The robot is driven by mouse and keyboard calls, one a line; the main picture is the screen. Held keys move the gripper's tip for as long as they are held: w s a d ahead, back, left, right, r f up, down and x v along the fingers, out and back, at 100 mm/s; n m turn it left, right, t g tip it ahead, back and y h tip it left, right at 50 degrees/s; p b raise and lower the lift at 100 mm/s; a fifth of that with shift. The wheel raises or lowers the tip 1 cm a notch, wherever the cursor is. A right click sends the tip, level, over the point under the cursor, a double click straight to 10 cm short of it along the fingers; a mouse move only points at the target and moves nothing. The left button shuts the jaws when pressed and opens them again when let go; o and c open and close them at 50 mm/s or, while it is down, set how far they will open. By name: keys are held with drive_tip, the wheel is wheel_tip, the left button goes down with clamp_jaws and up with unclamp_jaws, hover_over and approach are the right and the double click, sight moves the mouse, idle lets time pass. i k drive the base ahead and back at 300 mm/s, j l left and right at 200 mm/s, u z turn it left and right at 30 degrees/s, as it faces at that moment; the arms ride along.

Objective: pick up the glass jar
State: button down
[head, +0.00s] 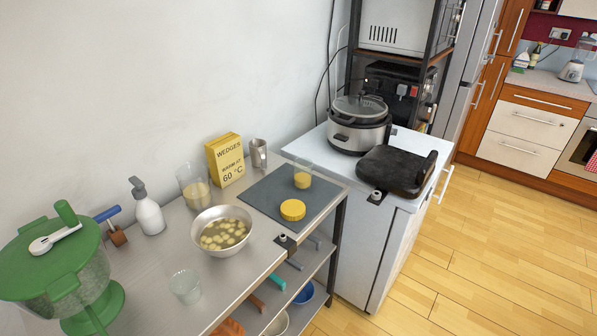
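Three clear glass vessels stand on the steel worktop or its mat, and I cannot tell for sure which is the glass jar. A tall glass vessel (194,187) with pale yellow contents stands near the wall, behind the metal bowl. A shorter, empty-looking glass vessel (186,287) stands at the front, left of centre. A small glass (303,176) with yellow contents stands on the dark grey mat (262,199). All three are upright and nothing holds them. My gripper is not in view.
A metal bowl (222,247) of liquid with pale chunks stands mid-worktop. Nearby are a yellow box (224,160), a metal mug (259,154), a yellow disc (293,210), a white bottle (147,211) and a green spinner (60,268). A cooker (359,130) and black appliance (394,172) stand right.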

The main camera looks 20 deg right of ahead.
sight(303, 174)
drive_tip(key=i+l+z, duration=0.1)
drive_tip(key=i+z, duration=0.75)
drive_tip(key=i+j+z, duration=0.2)
drive_tip(key=i+j, duration=0.1)
